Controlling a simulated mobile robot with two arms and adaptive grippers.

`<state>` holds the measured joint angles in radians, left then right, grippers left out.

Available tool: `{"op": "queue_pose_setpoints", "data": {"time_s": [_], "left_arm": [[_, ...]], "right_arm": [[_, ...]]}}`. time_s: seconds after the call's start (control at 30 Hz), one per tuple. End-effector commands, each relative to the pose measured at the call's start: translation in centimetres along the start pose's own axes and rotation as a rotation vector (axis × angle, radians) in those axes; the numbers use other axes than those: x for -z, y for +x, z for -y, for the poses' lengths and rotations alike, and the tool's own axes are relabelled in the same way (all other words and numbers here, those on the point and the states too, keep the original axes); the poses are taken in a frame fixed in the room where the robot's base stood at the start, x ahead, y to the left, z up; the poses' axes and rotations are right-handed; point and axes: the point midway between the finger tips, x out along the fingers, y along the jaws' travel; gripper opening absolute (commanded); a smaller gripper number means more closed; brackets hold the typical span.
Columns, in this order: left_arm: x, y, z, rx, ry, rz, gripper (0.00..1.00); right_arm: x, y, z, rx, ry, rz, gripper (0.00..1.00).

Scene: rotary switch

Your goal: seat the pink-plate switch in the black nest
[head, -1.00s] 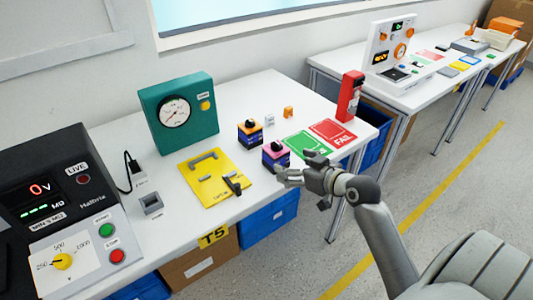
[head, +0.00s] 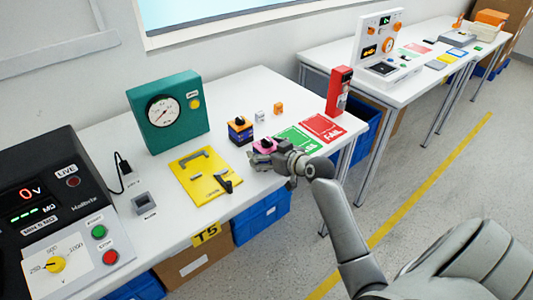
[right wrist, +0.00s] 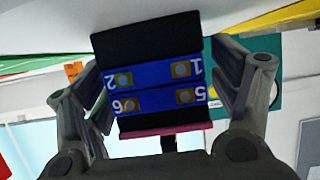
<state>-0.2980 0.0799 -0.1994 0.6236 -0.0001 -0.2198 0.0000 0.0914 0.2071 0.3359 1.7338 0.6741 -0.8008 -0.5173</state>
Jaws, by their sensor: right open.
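The pink-plate switch (head: 264,144) stands on the white bench right of the yellow plate, partly hidden by my right gripper (head: 266,158). In the right wrist view the switch (right wrist: 158,88) has a blue and black body with numbered terminals and a pink plate at the lower edge. The fingers of my right gripper (right wrist: 160,80) are open, one on each side of it, with a visible gap at the right finger. A small grey block with a dark recess (head: 144,203) sits at the bench's front left; I cannot tell whether it is the black nest. My left gripper is out of view.
The yellow plate (head: 190,191) carries a grey handle and a black lever. An orange-plate switch (head: 240,131) stands behind the pink one. Green (head: 299,140) and red (head: 323,128) cards lie to the right. A teal gauge box (head: 168,112) stands at the back.

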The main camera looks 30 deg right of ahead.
Motion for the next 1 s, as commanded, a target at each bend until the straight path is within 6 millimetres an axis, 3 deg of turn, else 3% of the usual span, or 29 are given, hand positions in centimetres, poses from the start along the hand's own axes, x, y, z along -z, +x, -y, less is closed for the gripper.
{"op": "queue_pose_setpoints", "data": {"time_s": [0.1, 0.53, 0.8, 1.0], "left_arm": [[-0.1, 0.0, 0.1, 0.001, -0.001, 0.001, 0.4], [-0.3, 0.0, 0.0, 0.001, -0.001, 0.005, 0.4], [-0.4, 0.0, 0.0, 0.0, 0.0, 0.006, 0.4], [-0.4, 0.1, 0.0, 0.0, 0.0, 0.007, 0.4]], "right_arm": [[0.0, 0.0, 0.0, 0.0, 0.0, 0.0, 0.81], [0.1, -0.1, 0.0, -0.001, 0.0, -0.002, 0.27], [0.3, -0.1, 0.0, -0.001, -0.001, -0.003, 0.27], [1.7, -0.7, -0.1, -0.001, -0.004, -0.005, 0.27]]}}
